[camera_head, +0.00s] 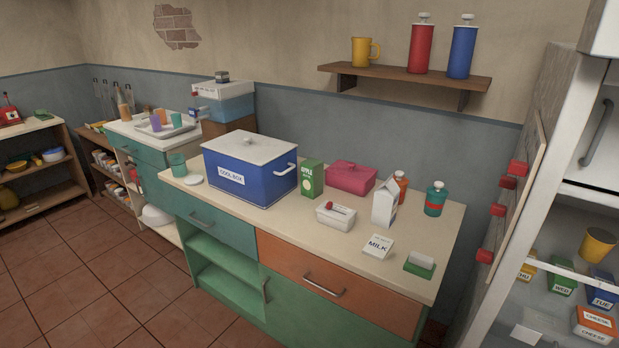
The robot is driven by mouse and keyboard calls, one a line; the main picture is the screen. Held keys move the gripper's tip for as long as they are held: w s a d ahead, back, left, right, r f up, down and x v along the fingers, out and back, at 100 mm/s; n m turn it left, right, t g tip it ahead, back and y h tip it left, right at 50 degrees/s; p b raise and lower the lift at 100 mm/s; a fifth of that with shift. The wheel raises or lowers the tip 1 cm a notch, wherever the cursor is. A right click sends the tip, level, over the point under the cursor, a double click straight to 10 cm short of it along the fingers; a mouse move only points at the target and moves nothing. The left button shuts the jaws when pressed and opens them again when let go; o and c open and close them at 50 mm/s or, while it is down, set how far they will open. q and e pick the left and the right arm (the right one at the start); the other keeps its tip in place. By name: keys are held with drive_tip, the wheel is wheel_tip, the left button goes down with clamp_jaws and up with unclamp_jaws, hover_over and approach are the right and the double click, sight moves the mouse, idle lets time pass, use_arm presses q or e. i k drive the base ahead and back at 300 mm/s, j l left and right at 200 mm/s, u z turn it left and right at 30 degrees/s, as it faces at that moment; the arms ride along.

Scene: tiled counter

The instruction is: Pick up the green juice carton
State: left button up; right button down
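The green juice carton (311,179) stands upright on the tiled counter (330,232). Its front carries white lettering that appears to read "APPLE" and a round pale picture. It stands just right of the blue cool box (250,170) and left of the pink lidded container (351,177). Neither of my grippers shows in the head view.
A small white lidded box (336,215) stands in front of the carton. A white milk carton (385,203), an orange bottle (401,185) and a teal bottle (435,199) stand to the right. A shelf (400,74) hangs above. Bare counter lies in front.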

sight(312, 169)
drive_tip(key=i+j, duration=1.1)
drive_tip(key=z, duration=1.6)
drive_tip(key=i+j, duration=0.05)
